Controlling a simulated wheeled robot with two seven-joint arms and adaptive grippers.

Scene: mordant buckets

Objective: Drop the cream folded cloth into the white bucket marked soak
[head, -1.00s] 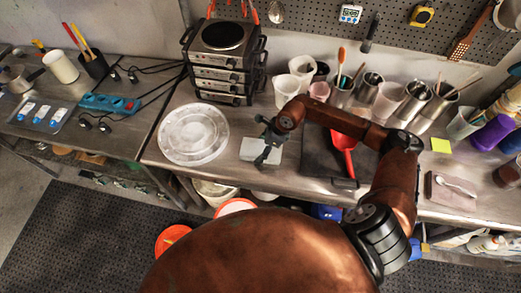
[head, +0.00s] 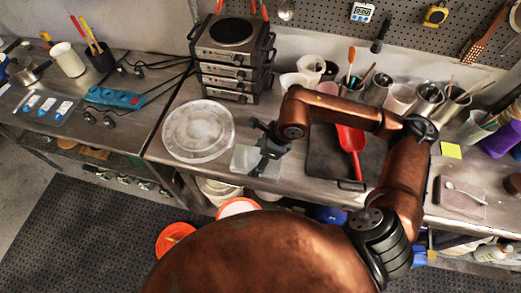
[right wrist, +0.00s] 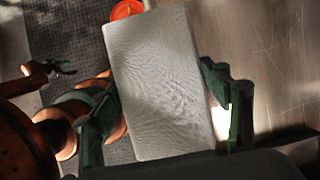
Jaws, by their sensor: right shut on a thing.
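The cream folded cloth (head: 244,159) is a pale flat rectangle at the table's front edge in the head view. My right gripper (head: 264,152) is shut on it. In the right wrist view the cloth (right wrist: 160,85) fills the middle, between the green fingers of the gripper (right wrist: 160,112). A white bucket (head: 216,191) is partly hidden below the table's front edge. A round container with an orange rim and pale inside (head: 238,207) is beside it, partly covered by my body. I cannot read any soak mark.
A round pale dish (head: 198,131) lies left of the cloth. A dark tray (head: 327,160) with a red scoop (head: 350,140) is to the right. Stacked hotplates (head: 233,60) and several cups stand behind. An orange bucket (head: 175,238) is on the floor mat at the left.

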